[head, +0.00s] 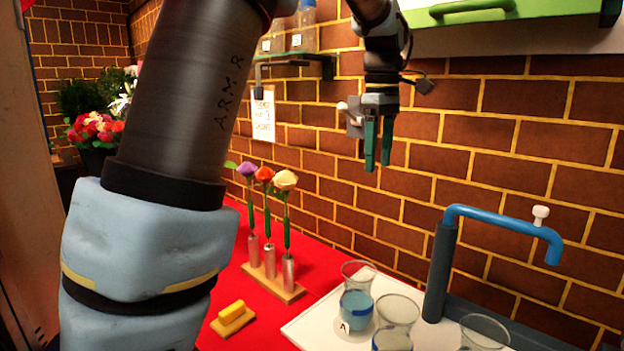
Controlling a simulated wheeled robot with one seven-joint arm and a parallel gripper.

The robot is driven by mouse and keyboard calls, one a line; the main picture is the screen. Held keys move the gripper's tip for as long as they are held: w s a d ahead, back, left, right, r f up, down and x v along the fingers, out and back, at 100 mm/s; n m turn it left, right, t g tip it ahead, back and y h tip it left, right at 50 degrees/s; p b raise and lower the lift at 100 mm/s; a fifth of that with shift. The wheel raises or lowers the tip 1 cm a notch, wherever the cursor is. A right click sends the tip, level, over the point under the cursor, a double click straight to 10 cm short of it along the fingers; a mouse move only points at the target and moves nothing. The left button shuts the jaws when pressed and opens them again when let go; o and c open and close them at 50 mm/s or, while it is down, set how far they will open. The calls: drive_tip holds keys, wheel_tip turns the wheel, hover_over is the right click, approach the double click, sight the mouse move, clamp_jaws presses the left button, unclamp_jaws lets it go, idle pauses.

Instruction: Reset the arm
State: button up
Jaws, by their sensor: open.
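My gripper (378,160) hangs fingers-down in the air, in front of the brick wall and above the red counter. Its two green fingers are apart, with nothing seen between them. My arm reaches up across the left of the head view and comes down to the gripper from the top edge. Three flowers stand in metal tubes on a wooden base (273,285), below and to the left of the gripper: a purple one (247,169), an orange-red one (264,174) and a pale yellow one (285,180). The gripper is apart from all of them.
A white tray (304,324) holds several clear cups, one (356,309) with blue liquid. A blue tap (505,222) rises at the right. A yellow block (232,311) lies front left. A shelf (290,58) with bottles and a green-fronted cabinet (470,12) are above. Bouquets (95,130) stand far left.

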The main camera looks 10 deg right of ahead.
drive_tip(key=a+f+m, duration=0.4)
drive_tip(key=a+f, duration=0.7)
drive_tip(key=a, duration=0.4)
drive_tip(key=s+a+f+m, duration=0.2)
drive_tip(key=s+a+f, duration=0.2)
drive_tip(key=a, duration=0.2)
drive_tip(key=s+a+f+m+t, duration=0.1)
drive_tip(key=s+a+f+m, duration=0.2)
drive_tip(key=a, duration=0.4)
wheel_tip(320, 180, down, 2)
drive_tip(key=shift+s+a+f+t, duration=0.15)
drive_tip(key=shift+s+a+t, duration=0.15)
drive_tip(key=shift+s, duration=0.4)
